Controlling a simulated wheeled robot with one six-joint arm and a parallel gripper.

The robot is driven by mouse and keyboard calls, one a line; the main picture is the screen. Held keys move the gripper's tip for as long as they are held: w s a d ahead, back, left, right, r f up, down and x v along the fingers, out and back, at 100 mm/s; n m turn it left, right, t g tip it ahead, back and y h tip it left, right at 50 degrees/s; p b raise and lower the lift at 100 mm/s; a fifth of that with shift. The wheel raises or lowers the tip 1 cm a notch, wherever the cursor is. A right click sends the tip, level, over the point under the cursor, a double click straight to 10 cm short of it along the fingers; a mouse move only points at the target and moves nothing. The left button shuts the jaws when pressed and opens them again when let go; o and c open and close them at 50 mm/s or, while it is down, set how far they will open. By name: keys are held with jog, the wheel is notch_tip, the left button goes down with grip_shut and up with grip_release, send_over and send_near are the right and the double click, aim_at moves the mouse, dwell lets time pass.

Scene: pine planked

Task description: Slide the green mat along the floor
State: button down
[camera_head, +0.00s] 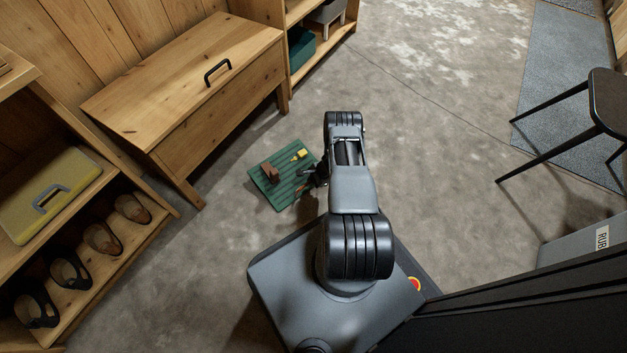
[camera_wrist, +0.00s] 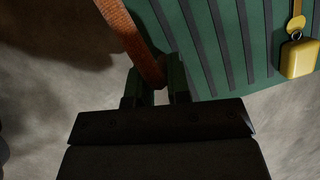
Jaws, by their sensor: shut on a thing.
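The green mat (camera_head: 285,200) with darker stripes lies on the floor to the left of my arm. In the wrist view the mat (camera_wrist: 205,50) fills the upper right. A reddish-brown strap (camera_wrist: 131,38) runs along its edge, down between my fingers. My gripper (camera_head: 319,177) is at the mat's right edge, and in the wrist view my gripper (camera_wrist: 159,92) is shut on this strap. A brown object (camera_head: 270,173) and a small yellow object (camera_head: 299,156) sit on the mat. The yellow object (camera_wrist: 299,57) has a metal ring and yellow tab. My arm partly hides the grip.
A wooden chest (camera_head: 190,85) stands behind the mat at the upper left. A shelf with shoes (camera_head: 100,240) and a yellow case (camera_head: 45,195) is at the left. A black stool (camera_head: 600,105) and grey rug (camera_head: 565,90) are at the right. The middle floor is clear.

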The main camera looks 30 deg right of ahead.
jog(key=shift+s+a+f, duration=0.25)
jog(key=shift+s+a, duration=0.05)
jog(key=c, duration=1.3)
grip_release()
jog(key=o, duration=0.3)
jog(key=shift+w+d+r, duration=0.15)
jog(key=p+v, duration=0.6)
jog(key=v, duration=0.7)
jog(key=shift+d+r, duration=0.2)
jog(key=shift+r, duration=0.1)
